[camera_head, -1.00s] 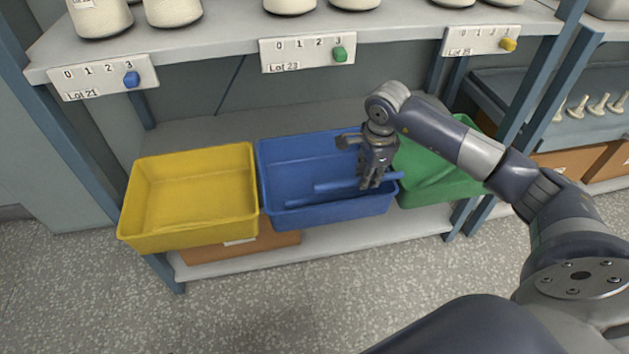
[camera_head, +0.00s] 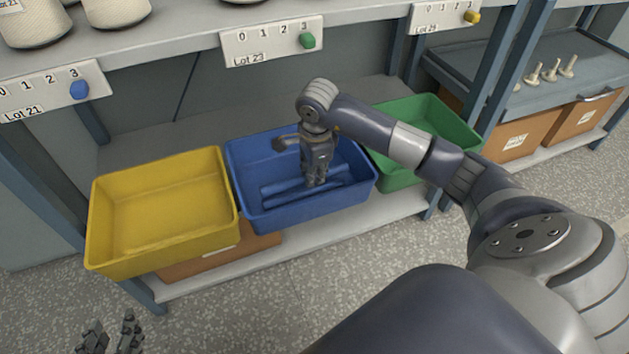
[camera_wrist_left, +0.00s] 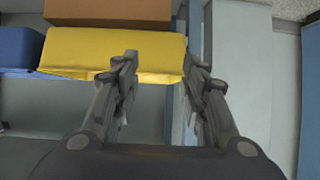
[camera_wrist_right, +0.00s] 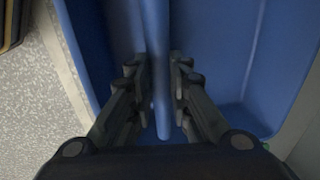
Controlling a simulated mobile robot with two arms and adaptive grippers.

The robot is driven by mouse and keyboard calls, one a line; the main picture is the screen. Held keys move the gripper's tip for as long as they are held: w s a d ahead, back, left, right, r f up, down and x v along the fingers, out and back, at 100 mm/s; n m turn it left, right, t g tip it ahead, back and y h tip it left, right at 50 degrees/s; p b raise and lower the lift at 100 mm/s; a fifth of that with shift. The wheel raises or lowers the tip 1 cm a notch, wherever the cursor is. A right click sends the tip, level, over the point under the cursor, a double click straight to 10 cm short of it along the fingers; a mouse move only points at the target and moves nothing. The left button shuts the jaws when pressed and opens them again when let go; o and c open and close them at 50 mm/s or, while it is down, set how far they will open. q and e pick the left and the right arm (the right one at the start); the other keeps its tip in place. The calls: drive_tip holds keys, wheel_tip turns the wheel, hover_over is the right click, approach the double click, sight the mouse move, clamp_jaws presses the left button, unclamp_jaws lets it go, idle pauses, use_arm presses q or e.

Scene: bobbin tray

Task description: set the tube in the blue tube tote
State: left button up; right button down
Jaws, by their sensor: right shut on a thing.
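The blue tube tote (camera_head: 302,212) stands on the lower shelf between a yellow and a green tote. My right gripper (camera_head: 316,184) reaches down inside it. It is shut on a blue tube (camera_head: 285,186), which lies roughly level, low within the tote walls. The right wrist view shows the tube (camera_wrist_right: 157,60) between the two fingers (camera_wrist_right: 162,75). A darker strip runs beside the tube; I cannot tell if it is shadow or another tube. Whether the tube touches the floor is unclear. My left gripper (camera_head: 112,338) is open and empty at the bottom left.
The yellow tote (camera_head: 165,205) is empty, left of the blue one. The green tote (camera_head: 440,120) is to the right, partly behind my right arm. Cardboard boxes sit under and beside the totes. The upper shelf with lot labels (camera_head: 272,42) hangs above the totes.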

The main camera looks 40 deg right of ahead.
drive_tip(key=shift+f, duration=0.2)
wheel_tip(320, 180, down, 3)
drive_tip(key=shift+f+b, duration=0.15)
drive_tip(key=shift+b, duration=1.1)
use_arm(q)
drive_tip(key=w+d+r+t+h, duration=0.1)
drive_tip(key=w+d+r+t, duration=0.1)
drive_tip(key=r, duration=0.3)
drive_tip(key=w+d+r+t+h, duration=0.1)
drive_tip(key=w+d+r+t, duration=0.1)
drive_tip(key=r+t, duration=0.2)
wheel_tip(320, 180, up, 2)
drive_tip(key=shift+w+r+t, duration=0.15)
drive_tip(key=shift+w+t, duration=0.15)
drive_tip(key=shift+w, duration=0.1)
